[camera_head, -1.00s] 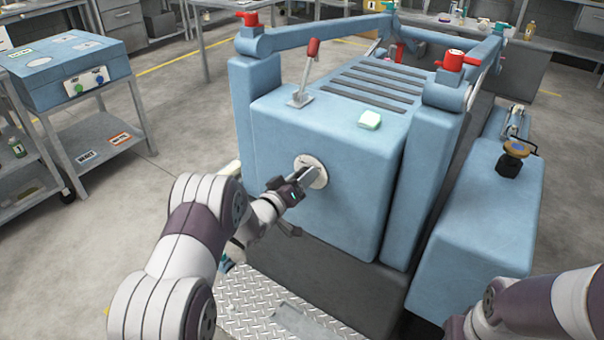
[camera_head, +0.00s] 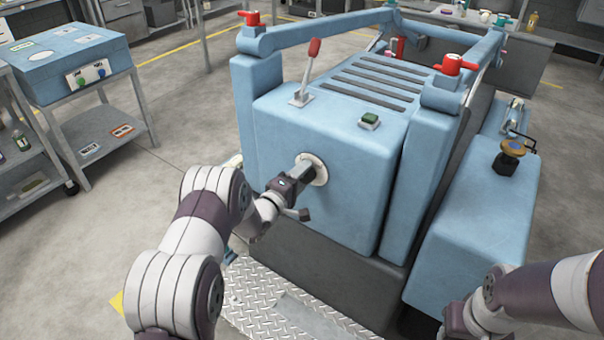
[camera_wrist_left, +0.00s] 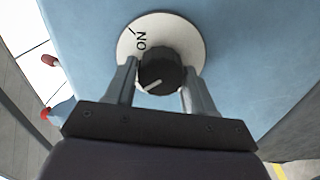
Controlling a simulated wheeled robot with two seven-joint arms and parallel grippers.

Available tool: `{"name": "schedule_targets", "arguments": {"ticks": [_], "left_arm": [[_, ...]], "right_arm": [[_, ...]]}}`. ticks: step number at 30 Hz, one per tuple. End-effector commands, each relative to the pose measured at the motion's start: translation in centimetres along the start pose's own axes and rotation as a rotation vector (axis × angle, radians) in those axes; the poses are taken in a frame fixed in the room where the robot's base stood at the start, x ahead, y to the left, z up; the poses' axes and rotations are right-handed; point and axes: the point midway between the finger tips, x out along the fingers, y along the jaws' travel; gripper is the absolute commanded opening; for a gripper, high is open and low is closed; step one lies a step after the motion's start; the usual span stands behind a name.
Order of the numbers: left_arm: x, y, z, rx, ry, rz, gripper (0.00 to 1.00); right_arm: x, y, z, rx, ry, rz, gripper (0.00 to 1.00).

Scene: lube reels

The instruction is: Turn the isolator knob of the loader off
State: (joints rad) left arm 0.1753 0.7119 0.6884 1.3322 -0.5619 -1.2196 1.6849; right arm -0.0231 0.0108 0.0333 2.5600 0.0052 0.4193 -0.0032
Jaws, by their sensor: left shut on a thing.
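The blue loader (camera_head: 330,150) stands in the middle of the head view. A white round plate (camera_wrist_left: 190,32) on its front face carries the word ON and a short line. The black isolator knob (camera_wrist_left: 163,72) sits on this plate, and its white pointer line lies toward the lower left, away from ON. My left gripper (camera_wrist_left: 160,88) is shut on the knob, one finger on each side.
A dark green lamp (camera_head: 369,121) and a red-tipped lever (camera_head: 308,75) are on the loader's top. Red knobs (camera_head: 456,65) sit on its posts. A blue box with buttons (camera_head: 75,65) stands on a table at left. A tread plate (camera_head: 270,305) lies below my left arm.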

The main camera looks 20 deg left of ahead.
Motion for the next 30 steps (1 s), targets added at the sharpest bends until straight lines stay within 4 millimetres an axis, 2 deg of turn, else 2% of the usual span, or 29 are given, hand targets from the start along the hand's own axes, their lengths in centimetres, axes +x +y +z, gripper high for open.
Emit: {"name": "schedule_targets", "arguments": {"ticks": [9, 24, 25, 26, 27, 30], "left_arm": [[-0.06, -0.22, 0.04, -0.100, 0.000, -0.004, 0.24], [-0.07, -0.25, 0.01, -0.117, 0.001, -0.004, 0.23], [-0.07, -0.25, 0.01, -0.117, 0.001, -0.004, 0.57], [-0.07, -0.25, 0.01, -0.117, 0.001, -0.004, 0.67], [-0.06, -0.24, 0.01, -0.116, 0.001, -0.003, 0.75], [-0.05, -0.19, 0.01, -0.116, 0.001, -0.003, 0.75]], "right_arm": [[-0.39, 0.00, -0.05, 0.000, 0.000, 0.000, 0.43], [-0.41, 0.00, -0.05, 0.000, 0.000, 0.000, 0.43], [-0.41, 0.00, -0.05, 0.000, 0.000, 0.000, 0.43], [-0.41, 0.00, -0.05, 0.000, 0.000, 0.000, 0.43], [-0.41, 0.00, -0.05, 0.000, 0.000, 0.000, 0.43], [-0.41, 0.00, -0.05, 0.000, 0.000, 0.000, 0.43]]}}
